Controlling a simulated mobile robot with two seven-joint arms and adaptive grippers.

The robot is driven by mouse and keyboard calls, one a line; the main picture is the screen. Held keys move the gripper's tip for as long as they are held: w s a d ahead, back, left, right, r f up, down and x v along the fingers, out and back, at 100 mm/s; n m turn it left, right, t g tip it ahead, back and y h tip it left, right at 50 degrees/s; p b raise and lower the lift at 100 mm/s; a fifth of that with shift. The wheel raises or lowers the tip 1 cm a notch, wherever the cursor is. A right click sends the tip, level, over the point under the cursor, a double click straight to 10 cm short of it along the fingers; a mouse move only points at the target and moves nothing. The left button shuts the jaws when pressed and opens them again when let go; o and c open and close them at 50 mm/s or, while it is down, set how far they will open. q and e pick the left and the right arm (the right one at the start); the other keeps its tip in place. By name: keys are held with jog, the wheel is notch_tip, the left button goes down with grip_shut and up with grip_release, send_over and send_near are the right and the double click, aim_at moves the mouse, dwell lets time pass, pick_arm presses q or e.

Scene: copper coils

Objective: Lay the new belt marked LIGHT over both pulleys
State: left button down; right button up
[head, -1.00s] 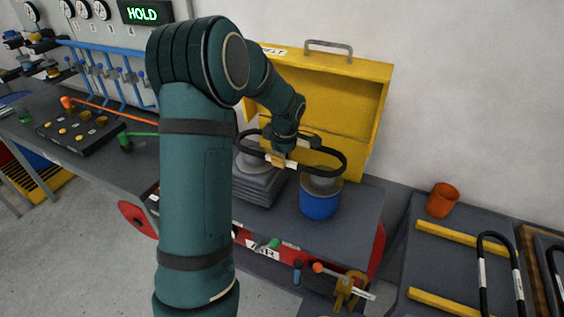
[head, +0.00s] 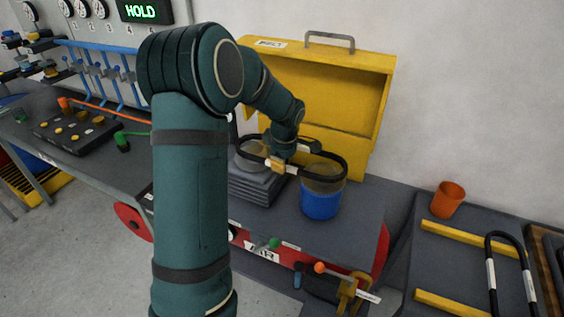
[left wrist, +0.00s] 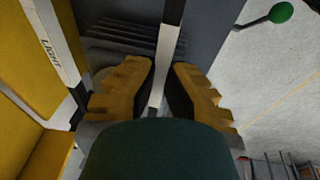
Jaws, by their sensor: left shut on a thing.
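The new belt (head: 343,168) is a black loop with white labels. One strand, marked LIGHT (left wrist: 52,52), shows in the left wrist view. My left gripper (head: 280,165), with yellow fingers, is shut on the belt's near strand; the fingers also show in the left wrist view (left wrist: 165,95). The loop is level, with its left end at the grey pulley (head: 246,160) and its right end at the pulley (head: 322,173) above the blue motor (head: 320,204). Whether it rests in the grooves I cannot tell. My right gripper is out of view.
An open yellow guard (head: 350,100) stands behind the pulleys. Coloured levers (head: 272,243) stick out along the bench front. Another black belt (head: 492,270) lies on the right table near an orange cup (head: 447,200). A HOLD sign (head: 142,11) glows on the wall panel.

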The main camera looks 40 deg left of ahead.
pick_arm(q)
jog(key=shift+f+b, duration=0.9)
jog(key=shift+f, duration=0.55)
jog(key=c, duration=1.1)
grip_release()
jog(key=shift+o, duration=0.2)
jog(key=shift+r, duration=0.1)
notch_tip(320, 180, up, 12)
jog(key=s+d, duration=0.1)
jog(key=d, duration=0.1)
jog(key=shift+s+f, duration=0.15)
jog(key=shift+f, duration=0.05)
